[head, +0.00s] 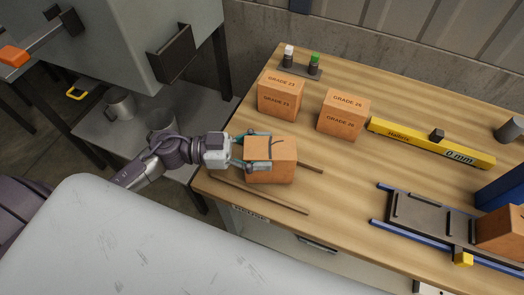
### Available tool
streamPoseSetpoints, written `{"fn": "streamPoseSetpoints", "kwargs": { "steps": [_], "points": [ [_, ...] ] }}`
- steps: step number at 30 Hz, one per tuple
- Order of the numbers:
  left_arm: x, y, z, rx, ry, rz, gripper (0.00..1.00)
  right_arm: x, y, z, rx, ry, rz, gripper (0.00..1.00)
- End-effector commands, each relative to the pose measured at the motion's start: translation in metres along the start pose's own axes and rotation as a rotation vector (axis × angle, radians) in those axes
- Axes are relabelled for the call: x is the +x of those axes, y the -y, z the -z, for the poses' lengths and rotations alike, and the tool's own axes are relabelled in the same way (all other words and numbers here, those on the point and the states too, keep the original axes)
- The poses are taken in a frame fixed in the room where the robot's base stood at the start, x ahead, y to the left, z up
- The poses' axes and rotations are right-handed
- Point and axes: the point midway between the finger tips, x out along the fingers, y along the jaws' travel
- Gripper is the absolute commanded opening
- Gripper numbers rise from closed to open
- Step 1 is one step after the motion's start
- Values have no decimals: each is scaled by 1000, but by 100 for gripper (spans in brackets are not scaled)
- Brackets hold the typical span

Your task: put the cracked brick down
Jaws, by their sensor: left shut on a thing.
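The cracked brick (270,168) is orange-brown, with a dark crack line across its top. It is at the left front of the wooden table (350,185), over or between two thin wooden strips (262,196). I cannot tell whether it touches them. My left gripper (258,152) comes in from the left and is shut on the brick, one finger at the far side and one at the near left side. My right gripper is not in view.
Bricks marked GRADE 23 (280,96) and GRADE 26 (343,115) stand behind. A yellow gauge (430,143) lies to the right. A blue-railed fixture (430,218) and another brick (502,234) are at the right front. The table's middle is clear.

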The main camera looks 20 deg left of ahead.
Motion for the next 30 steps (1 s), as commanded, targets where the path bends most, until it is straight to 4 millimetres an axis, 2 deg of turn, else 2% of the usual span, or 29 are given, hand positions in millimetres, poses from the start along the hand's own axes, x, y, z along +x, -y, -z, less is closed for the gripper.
{"fn": "streamPoseSetpoints", "kwargs": {
  "steps": [3, 14, 15, 18, 20, 30],
  "points": [
    [0, 0, -7, 1, -4, 0, 9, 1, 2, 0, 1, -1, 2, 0],
    [0, 0, -10, 1, -2, -1, 9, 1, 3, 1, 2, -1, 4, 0],
    [0, 0, -12, 1, 0, -1, 70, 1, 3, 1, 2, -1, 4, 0],
    [0, 0, -12, 1, 0, -1, 86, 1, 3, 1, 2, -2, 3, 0],
    [0, 0, -11, 1, 0, 0, 94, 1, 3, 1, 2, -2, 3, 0],
    [0, 0, -10, 1, 0, -1, 94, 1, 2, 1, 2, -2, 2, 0]
  ]
}}
